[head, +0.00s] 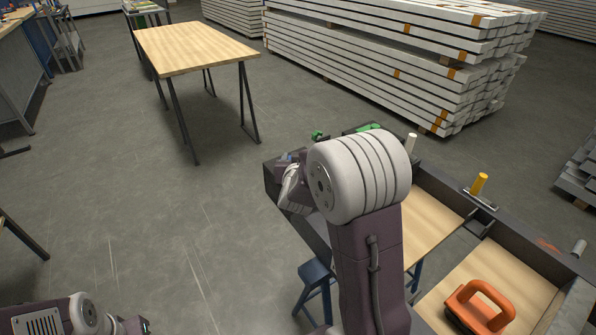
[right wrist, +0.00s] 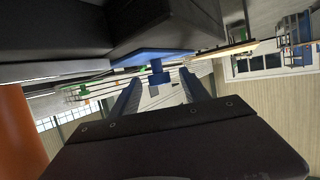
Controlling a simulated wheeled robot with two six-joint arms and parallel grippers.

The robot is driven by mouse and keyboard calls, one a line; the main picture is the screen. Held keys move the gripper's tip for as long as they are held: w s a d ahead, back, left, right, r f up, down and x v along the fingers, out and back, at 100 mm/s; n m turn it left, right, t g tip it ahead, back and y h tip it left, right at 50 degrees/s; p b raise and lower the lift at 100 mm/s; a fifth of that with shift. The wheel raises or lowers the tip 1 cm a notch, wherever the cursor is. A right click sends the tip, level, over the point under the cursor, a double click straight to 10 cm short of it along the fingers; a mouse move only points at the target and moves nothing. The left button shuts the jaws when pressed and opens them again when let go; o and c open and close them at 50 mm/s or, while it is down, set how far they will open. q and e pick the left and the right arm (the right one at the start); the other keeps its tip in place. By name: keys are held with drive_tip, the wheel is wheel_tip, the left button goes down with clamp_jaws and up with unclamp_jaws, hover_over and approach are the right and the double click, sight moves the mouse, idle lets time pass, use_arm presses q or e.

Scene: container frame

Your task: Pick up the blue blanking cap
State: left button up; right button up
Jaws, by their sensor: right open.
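The blue blanking cap (right wrist: 155,58) shows in the right wrist view as a flat blue plate with a short stem, against the edge of a dark beam. My right gripper (right wrist: 160,92) is open, its two fingers pointing toward the cap. The stem appears between the fingertips, and no grip on it shows. In the head view my right arm reaches to the dark frame's far left corner and hides most of its gripper. My left gripper (head: 135,325) is low at the left edge of the head view, only partly in frame, and its jaws cannot be made out.
The dark container frame (head: 440,187) has wooden panels, a yellow peg (head: 479,183), a white peg (head: 411,143) and green parts (head: 317,135). An orange handle (head: 480,306) lies at lower right. A wooden table (head: 195,45) and stacked white beams (head: 390,60) stand behind.

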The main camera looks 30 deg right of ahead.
drive_tip(key=shift+x, duration=0.8)
drive_tip(key=shift+s+r, duration=0.1)
drive_tip(key=shift+r, duration=0.05)
drive_tip(key=shift+c, duration=0.3)
clamp_jaws()
drive_tip(key=shift+r, duration=0.1)
drive_tip(key=shift+r, duration=0.35)
wheel_tip(320, 180, up, 4)
drive_tip(key=shift+s+d+f+p, duration=0.1)
drive_tip(key=shift+d+p, duration=0.1)
drive_tip(key=shift+p, duration=1)
drive_tip(key=s+d+r, duration=0.5)
drive_tip(key=d+r, duration=0.1)
drive_tip(key=d, duration=0.4)
drive_tip(key=shift+b, duration=0.35)
